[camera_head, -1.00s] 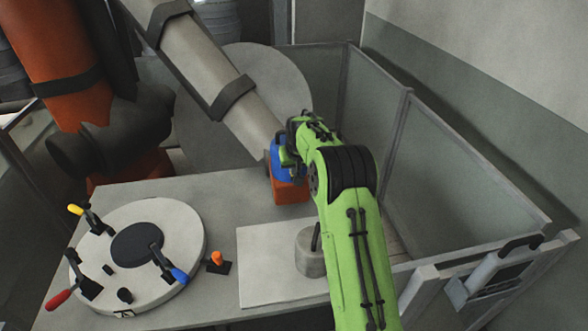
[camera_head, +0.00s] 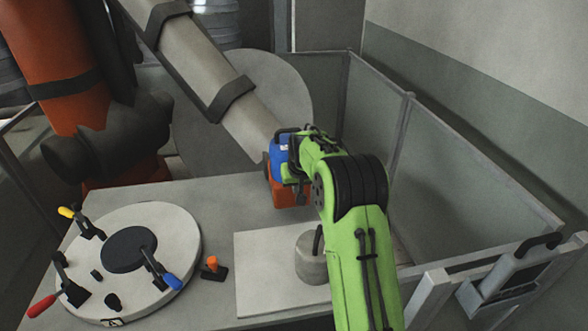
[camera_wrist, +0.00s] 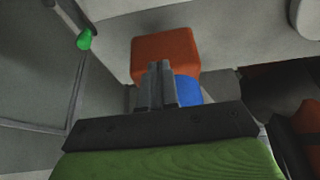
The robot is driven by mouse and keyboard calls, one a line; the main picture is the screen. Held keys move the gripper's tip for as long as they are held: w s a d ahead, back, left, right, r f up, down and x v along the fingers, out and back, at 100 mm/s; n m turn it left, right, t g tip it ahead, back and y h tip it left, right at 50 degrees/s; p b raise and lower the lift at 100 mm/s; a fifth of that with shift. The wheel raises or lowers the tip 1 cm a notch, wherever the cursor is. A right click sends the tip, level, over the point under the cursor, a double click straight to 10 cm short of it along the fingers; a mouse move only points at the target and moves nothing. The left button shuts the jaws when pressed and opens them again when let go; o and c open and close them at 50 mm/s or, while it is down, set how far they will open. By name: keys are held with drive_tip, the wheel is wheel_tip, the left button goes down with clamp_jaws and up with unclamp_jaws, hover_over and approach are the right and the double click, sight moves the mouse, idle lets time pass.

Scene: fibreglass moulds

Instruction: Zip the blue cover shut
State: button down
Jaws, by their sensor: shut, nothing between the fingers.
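The blue cover (camera_head: 280,155) wraps the end of the large grey robot arm, just above an orange block (camera_head: 289,192). My green arm reaches up to its right side, and my gripper is right beside the cover there, mostly hidden by my own wrist. In the wrist view, my gripper (camera_wrist: 158,78) has its two grey fingers together with nothing held. A strip of the blue cover (camera_wrist: 187,91) shows just right of the fingers, and the orange block (camera_wrist: 165,52) lies beyond them. I cannot make out a zip or its pull, nor whether the fingertips touch the cover.
A round white plate (camera_head: 185,240) with several clamps stands on the table (camera_head: 215,196) at left. A grey cylinder (camera_head: 309,262) stands on a pale board (camera_head: 262,282). Panels (camera_head: 452,165) fence the right and back.

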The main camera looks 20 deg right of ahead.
drive_tip(key=p+v, duration=0.1)
drive_tip(key=v, duration=1.5)
drive_tip(key=shift+s+r, duration=0.15)
drive_tip(key=shift+s, duration=0.15)
drive_tip(key=s+a+r+n, duration=0.15)
drive_tip(key=s+a, duration=0.25)
drive_tip(key=s, duration=0.4)
drive_tip(key=s+a+r, duration=0.3)
drive_tip(key=s, duration=0.5)
drive_tip(key=s+a+f, duration=0.1)
drive_tip(key=s+f, duration=0.2)
drive_tip(key=s, duration=0.5)
drive_tip(key=s+a+f+y, duration=0.1)
drive_tip(key=s+a+f, duration=0.1)
drive_tip(key=s, duration=0.6)
drive_tip(key=shift+s+a+f+n+t, duration=0.2)
drive_tip(key=shift+f+n+t, duration=0.25)
drive_tip(key=shift+f, duration=0.3)
drive_tip(key=shift+s, duration=0.1)
idle(1.3)
